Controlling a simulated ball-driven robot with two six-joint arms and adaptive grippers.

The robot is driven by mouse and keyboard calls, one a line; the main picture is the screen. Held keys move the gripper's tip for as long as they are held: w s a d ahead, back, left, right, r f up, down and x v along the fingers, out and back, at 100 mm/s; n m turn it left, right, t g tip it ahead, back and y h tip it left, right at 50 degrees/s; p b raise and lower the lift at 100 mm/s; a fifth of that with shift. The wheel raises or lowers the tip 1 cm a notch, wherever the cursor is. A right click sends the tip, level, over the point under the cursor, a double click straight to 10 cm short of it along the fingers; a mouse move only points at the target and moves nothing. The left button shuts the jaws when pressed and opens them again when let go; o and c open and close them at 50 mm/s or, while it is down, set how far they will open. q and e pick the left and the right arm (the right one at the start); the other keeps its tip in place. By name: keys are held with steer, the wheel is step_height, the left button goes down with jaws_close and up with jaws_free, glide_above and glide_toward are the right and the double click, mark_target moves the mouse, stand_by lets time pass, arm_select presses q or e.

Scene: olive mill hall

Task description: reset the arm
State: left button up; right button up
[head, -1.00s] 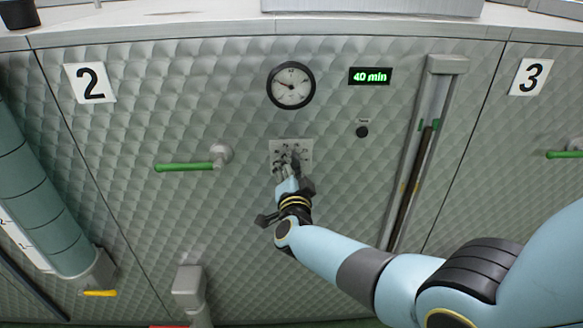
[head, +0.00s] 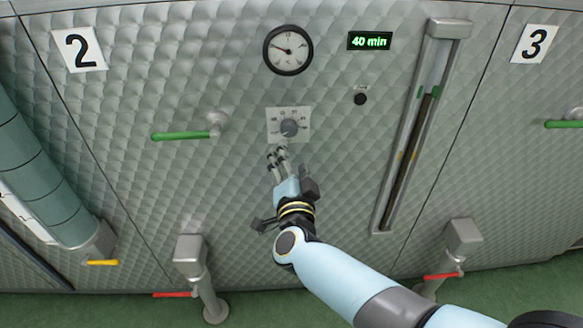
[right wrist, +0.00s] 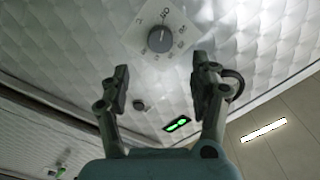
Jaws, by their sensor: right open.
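My right gripper (head: 279,153) is open and empty in the head view, just below a grey rotary knob (head: 289,127) on a white scale plate (head: 301,113). In the right wrist view, my right gripper (right wrist: 161,83) has its two fingers spread apart. The knob (right wrist: 160,39) shows beyond them, apart from the fingertips. The finger details are small in the head view. My left gripper is not in view.
The quilted metal panel (head: 210,180) carries a round dial (head: 288,50), a green "40 min" display (head: 369,41), a small black button (head: 360,98), a green lever (head: 182,135) and a vertical gauge (head: 407,150). Pipes with red levers (head: 174,294) stand below.

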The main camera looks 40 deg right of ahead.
steer(key=shift+v, duration=1.15)
